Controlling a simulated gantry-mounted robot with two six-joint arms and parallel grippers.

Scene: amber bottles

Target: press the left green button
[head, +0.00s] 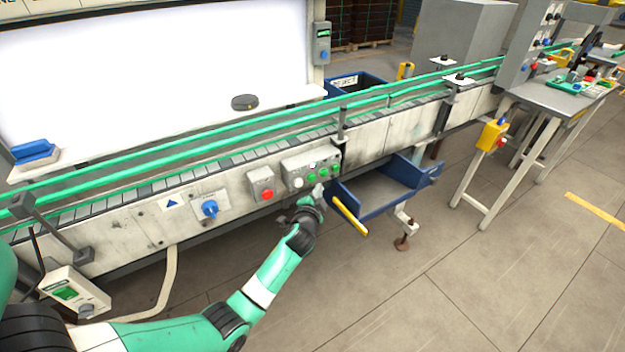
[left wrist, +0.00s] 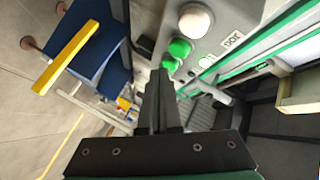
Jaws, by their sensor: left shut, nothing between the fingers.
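The button box (head: 309,165) is a light grey panel on the conveyor's side. Its lower row has a white button and several green ones. The left green button (head: 310,177) is beside the white button (head: 298,183). In the left wrist view that green button (left wrist: 179,48) is below the large white button (left wrist: 194,20), with another green button (left wrist: 170,65) partly seen. My left gripper (head: 319,190) is shut and empty, just below the green row. Its fingertips (left wrist: 159,74) look close to the green buttons; contact cannot be told. My right gripper is not in view.
A red button box (head: 262,184) and a blue rotary switch (head: 210,208) are left of the panel. A blue bin with a yellow-edged handle (head: 348,215) juts out just right of my gripper. Green guide rails run above the belt. The floor in front is clear.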

